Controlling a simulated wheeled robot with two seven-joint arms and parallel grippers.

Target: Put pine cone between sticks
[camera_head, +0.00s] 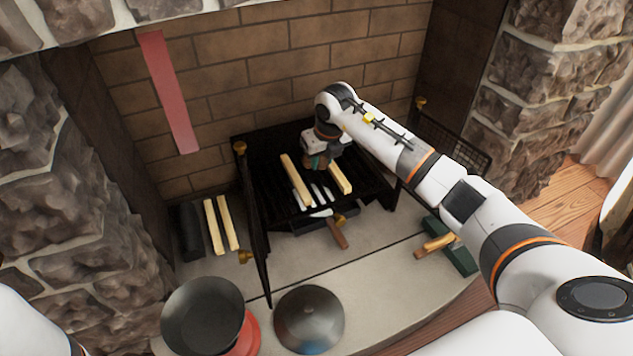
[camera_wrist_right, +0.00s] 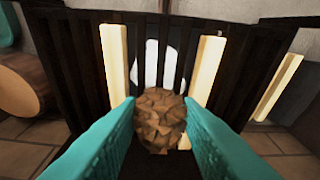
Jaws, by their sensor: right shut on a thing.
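The brown pine cone (camera_wrist_right: 158,120) is held between the teal fingers of my right gripper (camera_wrist_right: 158,125). In the head view my right gripper (camera_head: 318,160) is over the back part of the black grate (camera_head: 262,188), and the arm hides part of that area. Two pale sticks lie on the grate, a left one (camera_head: 297,180) and a right one (camera_head: 340,177), with a gap between them. In the wrist view the cone appears between these sticks (camera_wrist_right: 115,60) (camera_wrist_right: 207,70), near their ends. I cannot tell whether it touches the grate. My left gripper is out of view.
Two more pale sticks (camera_head: 221,226) and a dark log (camera_head: 187,232) lie left of the grate. A dark pan (camera_head: 203,315) and a metal dome (camera_head: 309,318) are in front. A green block (camera_head: 450,247) is at right. Brick walls (camera_head: 260,70) enclose the back.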

